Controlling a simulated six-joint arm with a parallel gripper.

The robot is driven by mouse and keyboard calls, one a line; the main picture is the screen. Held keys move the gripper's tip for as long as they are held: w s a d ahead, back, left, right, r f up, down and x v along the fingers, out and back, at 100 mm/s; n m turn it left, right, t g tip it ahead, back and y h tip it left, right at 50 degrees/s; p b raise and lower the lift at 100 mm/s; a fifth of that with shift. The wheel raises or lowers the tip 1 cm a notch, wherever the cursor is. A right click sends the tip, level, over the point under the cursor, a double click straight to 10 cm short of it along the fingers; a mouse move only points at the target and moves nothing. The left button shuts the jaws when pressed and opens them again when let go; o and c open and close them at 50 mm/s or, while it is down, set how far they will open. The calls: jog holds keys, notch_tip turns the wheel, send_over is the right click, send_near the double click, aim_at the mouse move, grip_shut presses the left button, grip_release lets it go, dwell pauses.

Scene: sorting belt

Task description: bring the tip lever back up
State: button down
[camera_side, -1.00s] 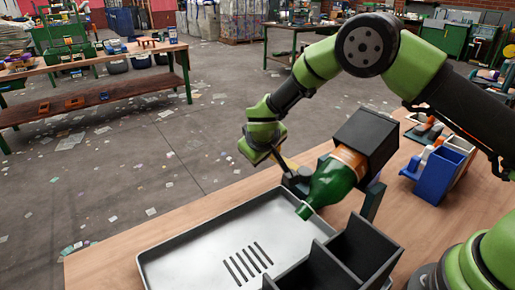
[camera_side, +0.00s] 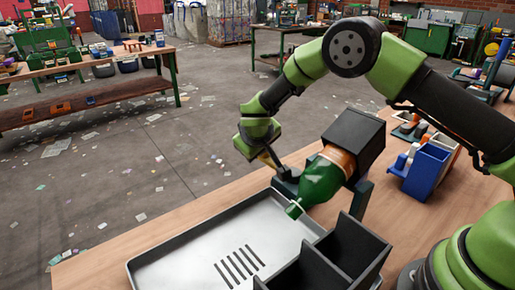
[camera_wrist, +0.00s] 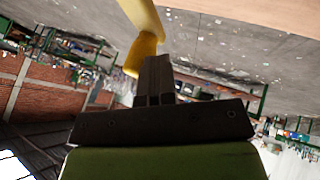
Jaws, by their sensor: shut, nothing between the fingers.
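A green bottle with an orange label (camera_side: 322,178) lies tilted in a black box-shaped holder (camera_side: 353,138), its neck pointing down over a grey metal tray (camera_side: 165,246). The yellow tip lever (camera_side: 268,158) stands left of the holder, angled up from a dark mount. It also shows in the wrist view (camera_wrist: 145,47), just beyond my fingertips and a little left. My gripper (camera_wrist: 157,66) is shut with nothing held. In the side view it is at the lever's upper end, its fingers mostly hidden. I cannot tell whether they touch the lever.
Black open bins (camera_side: 330,262) stand at the tray's front right corner. A blue and white bin group (camera_side: 428,168) stands on the wooden table right of the holder. The floor to the left has scattered litter, with a workbench (camera_side: 100,75) farther off.

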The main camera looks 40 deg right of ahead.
jog(key=shift+w+d, duration=0.1)
jog(key=shift+d, duration=0.1)
jog(key=d+m+g, duration=0.1)
jog(key=d+m+h, duration=0.1)
jog(key=m, duration=0.1)
jog(key=shift+w+d+m+g+h, duration=0.3)
jog(key=shift+g, duration=0.1)
jog(key=s+d+m+g, duration=0.6)
jog(key=d+m, duration=0.3)
jog(key=m, duration=0.3)
jog(key=shift+s+d+g, duration=0.15)
jog(key=shift+d+g, duration=0.25)
jog(key=shift+g, duration=0.3)
